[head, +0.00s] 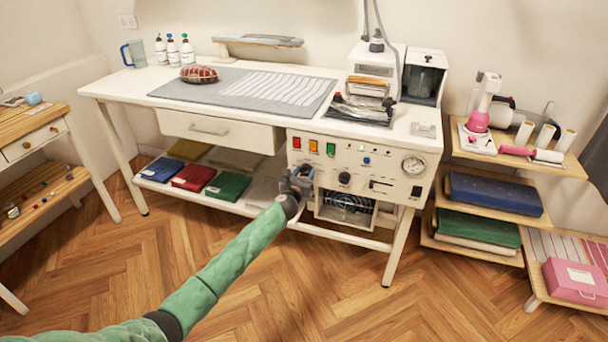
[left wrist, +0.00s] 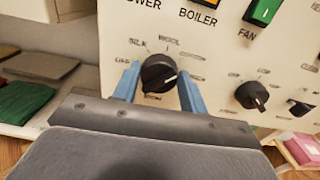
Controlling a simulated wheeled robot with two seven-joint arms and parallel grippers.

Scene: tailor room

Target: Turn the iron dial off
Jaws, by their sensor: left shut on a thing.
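The iron dial (left wrist: 158,74) is a round black knob on the white control panel (head: 322,164). In the left wrist view it sits between the two blue fingers of my left gripper (left wrist: 158,88), which is shut on it. Labels around it read OFF at the left, then SILK and WOOL above; others are too small to read. Its pale pointer mark faces right, away from OFF. In the head view my left gripper (head: 302,180) is at the panel's left side and hides the dial. My right gripper is in neither view.
A second black knob (left wrist: 252,95) is just right of the dial. Lit buttons labelled BOILER (left wrist: 208,7) and FAN (left wrist: 263,11) sit above. Folded cloths (head: 193,177) lie on the shelf at the left. The floor (head: 300,280) in front is clear.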

